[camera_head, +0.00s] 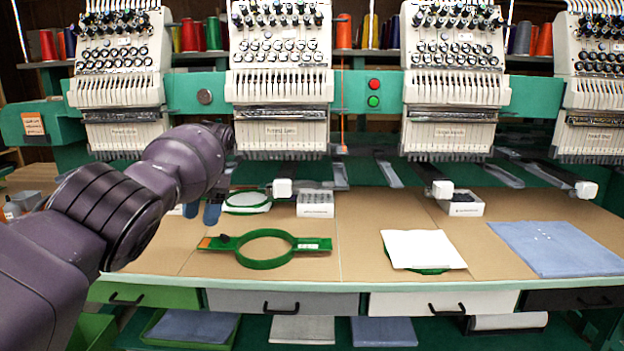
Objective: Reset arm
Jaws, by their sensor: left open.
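My left arm comes in from the left as dark purple-grey links. My left gripper (201,212) shows as two bluish fingertips below the wrist, spread apart with nothing between them. It hangs above the brown work table (365,240), left of a hoop with white cloth. A green embroidery hoop with side arms (263,263) lies on the table, right of and nearer than the fingertips. The wrist hides part of the table and the left machine. My right gripper is not in view.
Embroidery machine heads (280,90) line the back. A white-clothed hoop (247,201), small boxes (315,204) (461,205), white cloth over a green hoop (422,249) and folded blue cloth (556,248) lie on the table. Drawers (283,301) line its front. The table between hoops is clear.

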